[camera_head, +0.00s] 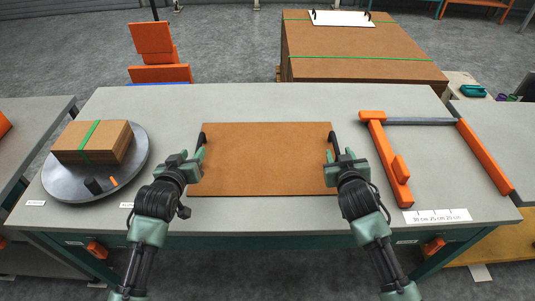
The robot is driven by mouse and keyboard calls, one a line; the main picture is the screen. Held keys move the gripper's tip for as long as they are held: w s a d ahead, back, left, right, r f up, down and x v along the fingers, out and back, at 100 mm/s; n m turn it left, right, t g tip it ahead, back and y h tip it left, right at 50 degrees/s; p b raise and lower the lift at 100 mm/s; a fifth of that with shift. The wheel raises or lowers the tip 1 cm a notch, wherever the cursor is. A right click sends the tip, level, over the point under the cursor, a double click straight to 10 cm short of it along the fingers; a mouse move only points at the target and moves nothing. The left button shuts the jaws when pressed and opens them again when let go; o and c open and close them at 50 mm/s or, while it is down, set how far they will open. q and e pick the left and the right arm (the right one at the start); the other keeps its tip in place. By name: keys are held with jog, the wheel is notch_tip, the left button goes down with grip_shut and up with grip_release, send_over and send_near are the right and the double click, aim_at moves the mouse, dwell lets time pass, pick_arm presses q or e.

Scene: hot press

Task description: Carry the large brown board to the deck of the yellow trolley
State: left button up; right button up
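The large brown board (267,160) lies flat on the grey worktable, near its middle. It has a dark handle on its left edge (202,139) and another on its right edge (333,141). My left gripper (199,158) is at the board's left edge, by the left handle. My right gripper (331,158) is at the right edge, by the right handle. Their fingers are too small to tell whether they are open or shut on the handles. A yellow surface (500,236) shows partly at the lower right, below the table; I cannot tell whether it is the trolley's deck.
The worktable (270,105) has a round grey plate (60,182) with a strapped brown stack (110,145) at left. An orange and grey frame (388,160) lies at right, by a white scale strip (436,216). A large strapped brown stack (355,45) stands behind the table.

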aim_at(199, 142)
pick_arm(q)
jog(key=x, duration=0.8)
pick_arm(e)
jog(key=x, duration=0.8)
pick_arm(q)
grip_shut()
pick_arm(e)
grip_shut()
dwell(0.4)
